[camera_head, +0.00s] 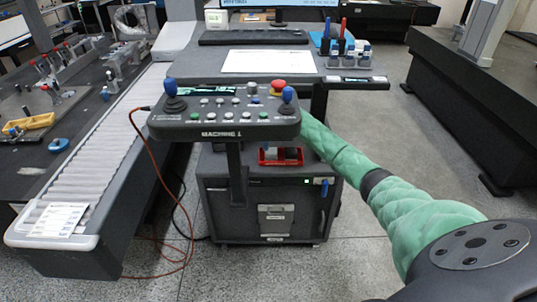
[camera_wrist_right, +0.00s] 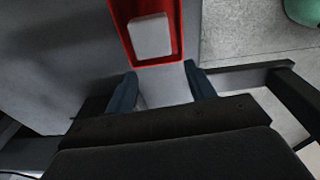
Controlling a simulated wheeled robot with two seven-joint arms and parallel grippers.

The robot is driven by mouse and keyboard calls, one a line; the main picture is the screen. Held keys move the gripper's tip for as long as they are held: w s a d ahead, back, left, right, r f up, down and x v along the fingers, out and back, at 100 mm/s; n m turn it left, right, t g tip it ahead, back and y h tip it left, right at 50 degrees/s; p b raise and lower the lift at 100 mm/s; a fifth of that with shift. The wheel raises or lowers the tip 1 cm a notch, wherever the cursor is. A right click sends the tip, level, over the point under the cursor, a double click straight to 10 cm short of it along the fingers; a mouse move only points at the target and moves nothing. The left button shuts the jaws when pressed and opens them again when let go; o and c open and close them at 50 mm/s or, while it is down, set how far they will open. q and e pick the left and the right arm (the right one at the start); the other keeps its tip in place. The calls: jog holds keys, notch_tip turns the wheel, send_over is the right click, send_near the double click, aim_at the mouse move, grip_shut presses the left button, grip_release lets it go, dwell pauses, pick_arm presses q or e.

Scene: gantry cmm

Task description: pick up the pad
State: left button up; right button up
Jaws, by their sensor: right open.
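A small white block, which looks like the pad (camera_wrist_right: 150,36), lies in a red tray (camera_wrist_right: 121,30) at the top of the right wrist view. My right gripper (camera_wrist_right: 161,88) is open and empty, its two dark blue fingers spread just short of the tray's near edge. The pad is beyond the fingertips, apart from them. In the head view the red tray (camera_head: 267,160) sits low under the control panel; the pad is hard to make out there. The end of my right arm is hidden behind the panel in that view. My left gripper is not in view.
The control panel (camera_head: 225,123), with joysticks and buttons, overhangs the dark cabinet (camera_head: 225,195). A roller conveyor (camera_head: 95,160) runs along the left, with an orange cable hanging beside it. A desk (camera_head: 215,62) stands behind. The floor (camera_head: 345,245) right of the cabinet is clear.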

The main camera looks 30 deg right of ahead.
aim_at(271, 150)
jog(key=shift+s+d+r+m+g+h, duration=0.1)
jog(key=shift+d+r+m+g+h, duration=0.1)
jog(key=shift+d, duration=0.2)
jog(key=shift+d+r+m+g+h, duration=0.1)
jog(key=shift+d+h, duration=0.1)
jog(key=shift+d, duration=0.2)
notch_tip(271, 150, down, 2)
jog(key=f, duration=0.1)
jog(key=f+p, duration=0.1)
jog(key=f, duration=0.2)
jog(key=shift+s+d+f+p, duration=0.15)
jog(key=shift+d+f+p, duration=0.05)
jog(key=shift+d+p, duration=0.15)
jog(key=shift+f, duration=0.55)
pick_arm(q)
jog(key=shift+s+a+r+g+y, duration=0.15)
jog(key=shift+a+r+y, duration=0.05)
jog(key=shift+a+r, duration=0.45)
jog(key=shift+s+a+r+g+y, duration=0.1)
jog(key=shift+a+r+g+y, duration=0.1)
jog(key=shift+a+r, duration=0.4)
pick_arm(e)
jog(key=c, duration=0.6)
